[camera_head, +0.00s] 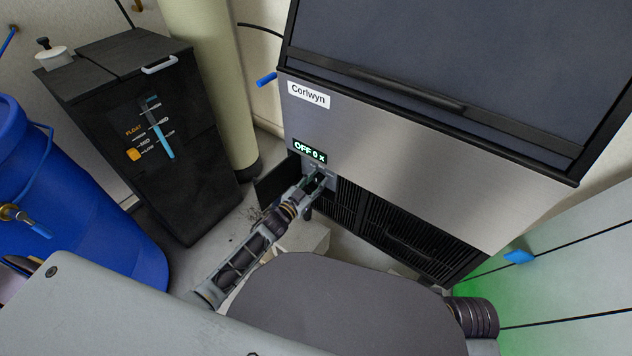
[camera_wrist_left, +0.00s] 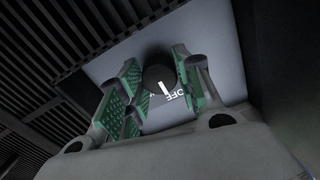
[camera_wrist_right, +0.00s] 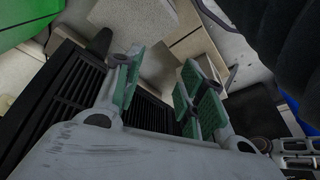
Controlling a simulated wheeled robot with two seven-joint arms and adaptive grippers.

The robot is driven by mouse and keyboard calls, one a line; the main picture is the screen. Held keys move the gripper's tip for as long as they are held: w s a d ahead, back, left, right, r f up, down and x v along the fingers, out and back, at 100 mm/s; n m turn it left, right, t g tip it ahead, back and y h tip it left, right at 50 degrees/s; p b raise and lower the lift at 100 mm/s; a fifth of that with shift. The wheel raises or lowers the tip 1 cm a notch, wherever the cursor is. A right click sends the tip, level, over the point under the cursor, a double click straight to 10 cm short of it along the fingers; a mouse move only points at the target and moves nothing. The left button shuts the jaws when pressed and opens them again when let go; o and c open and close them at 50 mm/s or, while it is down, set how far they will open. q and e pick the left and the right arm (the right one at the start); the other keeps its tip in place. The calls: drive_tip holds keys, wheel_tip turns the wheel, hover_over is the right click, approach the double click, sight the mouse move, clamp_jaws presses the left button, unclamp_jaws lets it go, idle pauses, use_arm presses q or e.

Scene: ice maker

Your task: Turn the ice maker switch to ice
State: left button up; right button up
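The ice maker (camera_head: 420,165) is a steel-fronted machine with a lit display (camera_head: 310,151) reading "OFF 0 x". Below the display is a small open recess with the switch panel. In the left wrist view the switch is a dark round knob (camera_wrist_left: 158,72) with a white pointer mark, near the printed word "OFF". My left gripper (camera_head: 318,184) is at this panel. Its green-padded fingers (camera_wrist_left: 157,88) are apart, one on each side of the knob; I cannot tell whether they touch it. My right gripper (camera_wrist_right: 158,88) is open and empty, above the floor by a dark grille.
A small dark door (camera_head: 277,180) stands open left of the panel. A black grille (camera_head: 400,235) lies below the steel front. A black cabinet (camera_head: 135,130) and a blue barrel (camera_head: 75,200) stand at left. A pale panel with a blue handle (camera_head: 519,257) is at right.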

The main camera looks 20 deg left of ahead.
use_arm(q)
drive_tip(key=c, duration=0.4)
use_arm(e)
drive_tip(key=shift+f, duration=0.15)
